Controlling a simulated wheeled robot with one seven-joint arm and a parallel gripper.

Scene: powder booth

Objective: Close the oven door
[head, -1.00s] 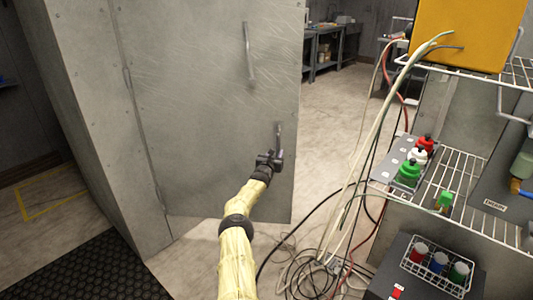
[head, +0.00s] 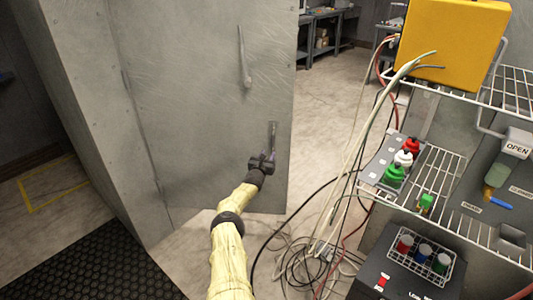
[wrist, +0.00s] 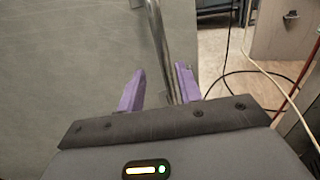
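The oven door (head: 205,110) is a large scratched grey metal panel, also filling the left of the wrist view (wrist: 60,60). It meets a grey wall on its left; its right edge is free, with open floor beyond. An upper bar handle (head: 244,60) and a lower bar handle (head: 272,135) are on its face. My gripper (head: 263,160) is at the lower handle. In the wrist view my gripper's purple fingers (wrist: 159,87) are spread, with the lower handle (wrist: 157,30) passing between them, closer to the right finger. Contact is not clear.
Loose cables (head: 310,255) lie on the floor right of the door. A wire shelf rack (head: 450,180) on the right holds a yellow box (head: 450,40) and bottles with red, white and green caps. A black mat (head: 100,265) lies front left. Floor behind the door is clear.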

